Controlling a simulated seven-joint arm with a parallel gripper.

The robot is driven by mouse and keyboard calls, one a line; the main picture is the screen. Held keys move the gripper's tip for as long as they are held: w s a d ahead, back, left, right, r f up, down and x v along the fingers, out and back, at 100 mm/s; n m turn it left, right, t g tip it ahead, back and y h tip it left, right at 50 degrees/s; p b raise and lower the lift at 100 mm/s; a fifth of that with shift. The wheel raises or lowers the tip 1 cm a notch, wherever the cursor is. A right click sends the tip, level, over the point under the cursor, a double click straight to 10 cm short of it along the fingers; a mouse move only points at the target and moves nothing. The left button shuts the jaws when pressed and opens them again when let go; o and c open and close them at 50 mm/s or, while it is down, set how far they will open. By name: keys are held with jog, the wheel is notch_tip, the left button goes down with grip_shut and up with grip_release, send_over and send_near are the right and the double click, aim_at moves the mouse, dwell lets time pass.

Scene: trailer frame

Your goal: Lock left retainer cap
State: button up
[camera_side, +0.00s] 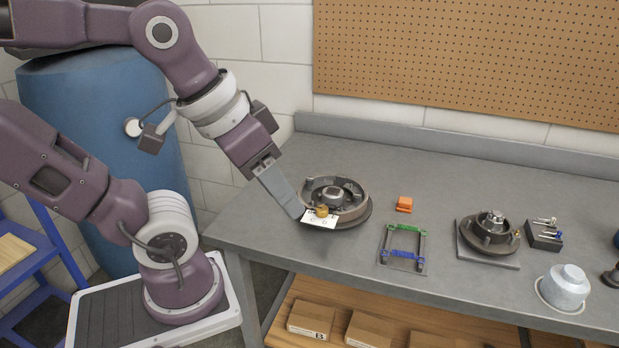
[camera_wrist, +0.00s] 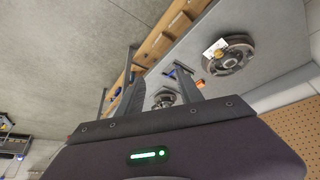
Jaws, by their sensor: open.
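A large grey round hub (camera_side: 336,197) sits at the left of the bench, with a raised centre. A small brass-coloured knob (camera_side: 322,211) and a white card (camera_side: 319,219) are at its near left rim. I cannot tell which part is the left retainer cap or whether it is locked. My gripper (camera_side: 299,212) is open, with its tips close to the card's left edge; contact is unclear. In the wrist view, my gripper (camera_wrist: 157,65) shows two spread fingers with nothing held, and the hub (camera_wrist: 232,52) lies to their right.
An orange block (camera_side: 404,204) and a small frame (camera_side: 403,254) with green and blue bars are right of the hub. A second hub (camera_side: 488,233), a dark block with pins (camera_side: 543,236) and a white cup (camera_side: 565,288) are farther right.

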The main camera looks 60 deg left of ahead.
jog(key=w+a+r+n+g, duration=0.1)
jog(key=w+a+n, duration=0.2)
jog(key=w, duration=0.2)
jog(key=w+a+r+n, duration=0.1)
jog(key=w+a+n, duration=0.1)
jog(key=w+n, duration=0.25)
jog(key=n+g, duration=0.4)
jog(key=n, duration=1.3)
send_over(310, 178)
jog(key=d, duration=0.1)
jog(key=shift+m, duration=0.25)
notch_tip(310, 178, down, 17)
jog(key=shift+r, duration=0.1)
jog(key=f, duration=0.4)
jog(key=a+f, duration=0.1)
jog(key=f, duration=0.2)
jog(key=shift+f, duration=0.6)
grip_shut()
